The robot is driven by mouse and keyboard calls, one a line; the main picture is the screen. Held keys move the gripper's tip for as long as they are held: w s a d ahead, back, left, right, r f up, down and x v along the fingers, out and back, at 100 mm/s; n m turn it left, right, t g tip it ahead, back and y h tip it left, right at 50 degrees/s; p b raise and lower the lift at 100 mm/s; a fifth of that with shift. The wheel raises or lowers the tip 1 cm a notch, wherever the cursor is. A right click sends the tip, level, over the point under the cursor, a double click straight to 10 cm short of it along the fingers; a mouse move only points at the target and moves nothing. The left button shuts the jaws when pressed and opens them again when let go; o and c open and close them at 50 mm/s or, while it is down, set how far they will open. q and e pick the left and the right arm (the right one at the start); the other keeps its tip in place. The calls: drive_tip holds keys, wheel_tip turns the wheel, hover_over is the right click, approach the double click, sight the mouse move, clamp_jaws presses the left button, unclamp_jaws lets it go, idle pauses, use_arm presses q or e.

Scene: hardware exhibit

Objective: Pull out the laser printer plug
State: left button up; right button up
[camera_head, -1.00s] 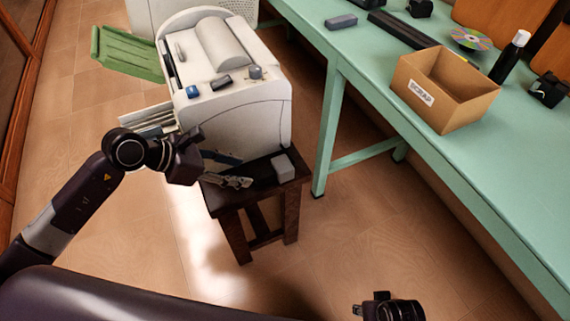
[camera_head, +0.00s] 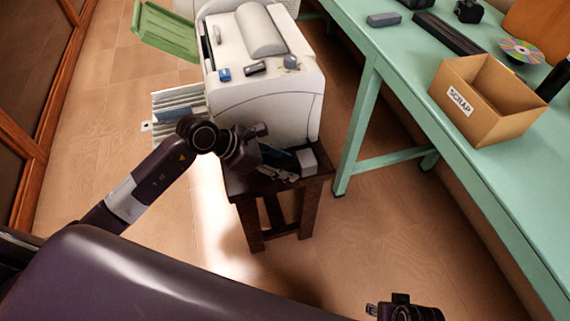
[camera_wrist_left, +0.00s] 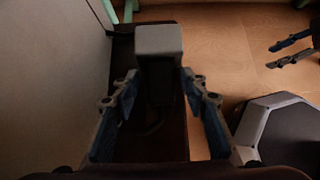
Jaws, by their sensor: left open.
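The white laser printer (camera_head: 265,95) stands on a small dark wooden stool (camera_head: 240,187). A grey block (camera_head: 308,162), which looks like a socket, sits on the stool's right part; it also shows in the left wrist view (camera_wrist_left: 159,39). A dark plug (camera_wrist_left: 161,85) meets the block's near side, with a dark cable faintly visible below. My left gripper (camera_head: 292,163) is low over the stool, pointing at the block. In the left wrist view its open fingers (camera_wrist_left: 159,78) stand either side of the plug, apparently without gripping it. My right gripper (camera_wrist_left: 290,50) shows spread, empty fingers.
A green workbench (camera_head: 395,75) runs along the right, carrying a cardboard scrap box (camera_head: 490,105) and a disc (camera_head: 522,51). A green tray (camera_head: 165,30) and a paper tray (camera_head: 178,103) stick out left of the printer. The floor in front is clear.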

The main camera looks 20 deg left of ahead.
use_arm(q)
drive_tip(key=shift+c, duration=0.5)
clamp_jaws()
drive_tip(key=shift+s+a+f, duration=0.1)
drive_tip(key=shift+s+a, duration=0.6)
drive_tip(key=shift+a, duration=0.35)
drive_tip(key=shift+s+a, duration=0.2)
drive_tip(key=shift+a, duration=0.1)
use_arm(e)
drive_tip(key=shift+w+r, duration=0.2)
drive_tip(key=shift+r, duration=0.3)
